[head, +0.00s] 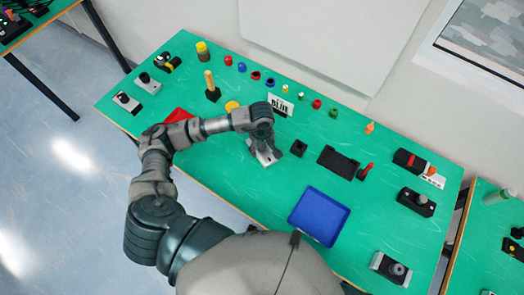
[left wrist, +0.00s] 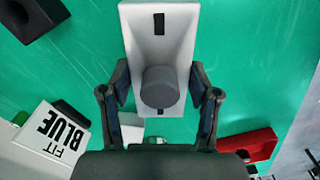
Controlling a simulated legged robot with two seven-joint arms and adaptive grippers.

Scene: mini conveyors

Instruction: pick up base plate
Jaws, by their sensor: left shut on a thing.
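The base plate (left wrist: 160,32) is a pale grey block with dark slots and a grey round post. In the left wrist view it lies between the two fingers of my left gripper (left wrist: 160,98), which are shut on its sides. In the head view the base plate (head: 266,158) shows below my left gripper (head: 262,146), at the middle of the green table. My wrist hides part of it there. I cannot tell whether it still touches the table. My right gripper is not in view.
A white "FIT BLUE" sign (left wrist: 55,130) stands close to the gripper. A small black block (head: 298,148), a black tray (head: 338,162) and a blue tray (head: 318,216) lie to the right. A red tray (head: 179,115) is left. Several small coloured parts line the back.

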